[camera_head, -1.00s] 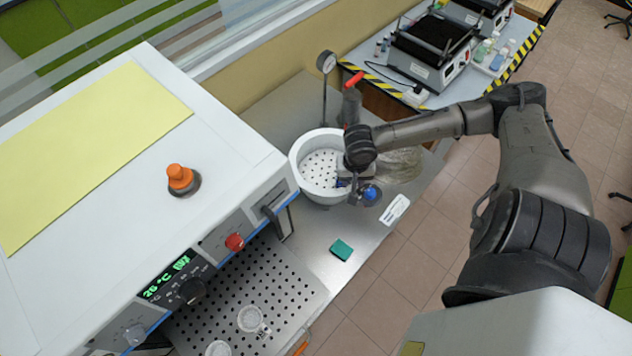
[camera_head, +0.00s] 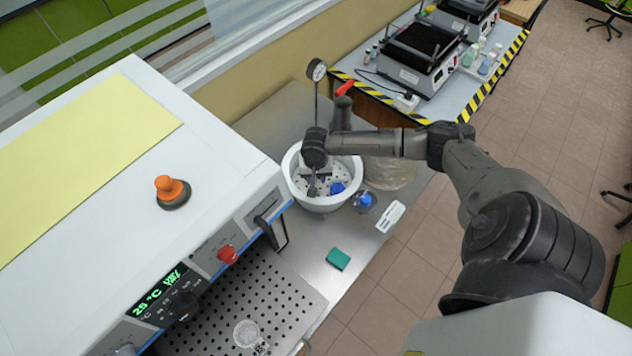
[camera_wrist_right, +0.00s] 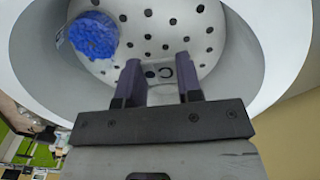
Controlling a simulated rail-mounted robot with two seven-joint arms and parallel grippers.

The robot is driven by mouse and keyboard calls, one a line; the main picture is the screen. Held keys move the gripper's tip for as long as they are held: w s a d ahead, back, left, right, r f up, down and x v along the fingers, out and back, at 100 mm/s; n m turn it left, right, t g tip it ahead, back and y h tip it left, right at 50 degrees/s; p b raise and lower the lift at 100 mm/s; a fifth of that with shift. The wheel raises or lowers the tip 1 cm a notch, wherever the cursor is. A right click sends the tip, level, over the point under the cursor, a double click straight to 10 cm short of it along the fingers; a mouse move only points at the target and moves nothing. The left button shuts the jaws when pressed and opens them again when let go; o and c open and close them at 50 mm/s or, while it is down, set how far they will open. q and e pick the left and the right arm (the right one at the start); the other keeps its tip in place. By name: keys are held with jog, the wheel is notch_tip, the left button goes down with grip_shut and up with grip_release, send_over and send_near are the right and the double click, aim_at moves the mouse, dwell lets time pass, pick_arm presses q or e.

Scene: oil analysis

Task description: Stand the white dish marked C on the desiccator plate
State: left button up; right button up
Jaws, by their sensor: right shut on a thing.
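The desiccator is a white round bowl (camera_head: 290,180) on the steel bench, open at the top. Its perforated plate (camera_head: 305,186) shows inside; the plate's holes also fill the right wrist view (camera_wrist_right: 150,22). My right gripper (camera_head: 312,188) points down inside the bowl's outline. In the wrist view its two dark fingers (camera_wrist_right: 160,75) are shut on a small white dish (camera_wrist_right: 161,94) with a tab marked C. The gripper hides much of the dish, and I cannot tell whether it touches the plate. My left gripper is not in view.
Blue granules (camera_wrist_right: 93,36) sit at the plate's side. A blue-filled jar (camera_head: 364,202), a white label card (camera_head: 390,216) and a green block (camera_head: 338,259) lie near the bowl. A gauge on a stand (camera_head: 316,72) rises behind. The oven (camera_head: 130,190) borders the left.

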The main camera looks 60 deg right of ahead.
notch_tip(320, 180, down, 3)
jog(key=shift+f, duration=0.15)
jog(key=o, duration=0.6)
jog(key=shift+o, duration=0.2)
notch_tip(320, 180, up, 12)
jog(key=shift+r+p, duration=0.1)
jog(key=shift+p, duration=0.3)
